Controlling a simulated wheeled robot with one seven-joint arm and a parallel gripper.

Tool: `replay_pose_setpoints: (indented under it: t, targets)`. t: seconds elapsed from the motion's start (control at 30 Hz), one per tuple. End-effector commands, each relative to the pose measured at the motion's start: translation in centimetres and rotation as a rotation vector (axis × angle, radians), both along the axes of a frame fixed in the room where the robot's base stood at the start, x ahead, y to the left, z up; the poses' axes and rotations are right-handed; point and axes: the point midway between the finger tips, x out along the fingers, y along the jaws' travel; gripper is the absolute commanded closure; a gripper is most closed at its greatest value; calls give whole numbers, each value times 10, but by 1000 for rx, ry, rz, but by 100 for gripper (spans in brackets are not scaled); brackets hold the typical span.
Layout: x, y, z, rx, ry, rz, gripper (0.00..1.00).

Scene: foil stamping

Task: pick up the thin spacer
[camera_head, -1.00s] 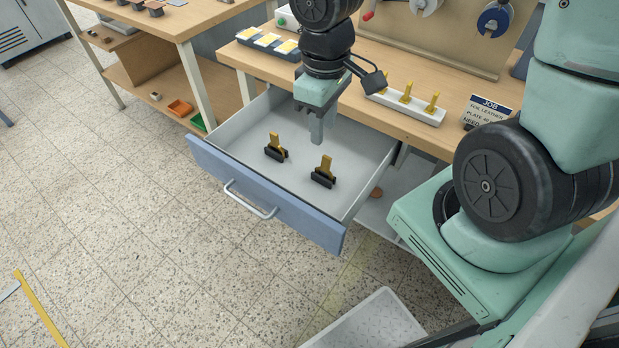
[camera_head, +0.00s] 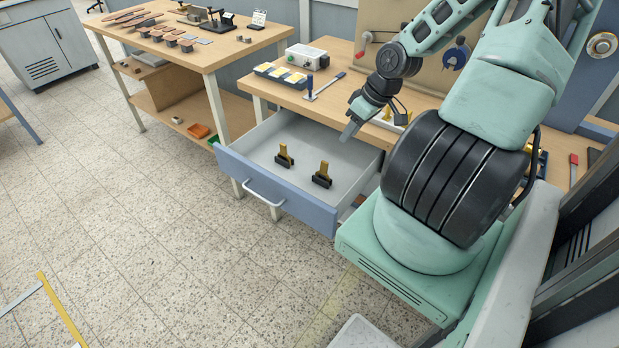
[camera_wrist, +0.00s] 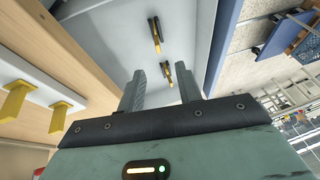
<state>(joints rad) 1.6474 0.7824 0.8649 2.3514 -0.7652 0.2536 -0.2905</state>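I cannot pick out a thin spacer for certain. Two brass-coloured upright pieces with dark bases, a left one (camera_head: 283,156) and a right one (camera_head: 322,175), stand apart in the open drawer (camera_head: 262,179). Both also show in the wrist view, one farther up (camera_wrist: 155,32) and one lower (camera_wrist: 168,72). My gripper (camera_head: 349,132) is tilted above the drawer's back right part, apart from both pieces. In the wrist view its two fingers (camera_wrist: 160,88) are spread with nothing held between them.
The drawer hangs from a wooden bench (camera_head: 333,100). Another table (camera_head: 180,50) stands left. The floor before the drawer is clear.

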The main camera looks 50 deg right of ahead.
Motion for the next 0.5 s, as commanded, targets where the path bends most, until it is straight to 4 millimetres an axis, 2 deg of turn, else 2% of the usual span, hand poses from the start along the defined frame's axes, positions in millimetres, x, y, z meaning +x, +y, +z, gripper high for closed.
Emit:
replay_pose_setpoints:
  t: [0.1, 0.23, 0.5]
  targets:
    - [-6, -13, 2, 2, -31, -27, 65]
    - [-4, -14, -8, 2, -38, -31, 65]
    - [14, -4, -53, 2, -36, -26, 65]
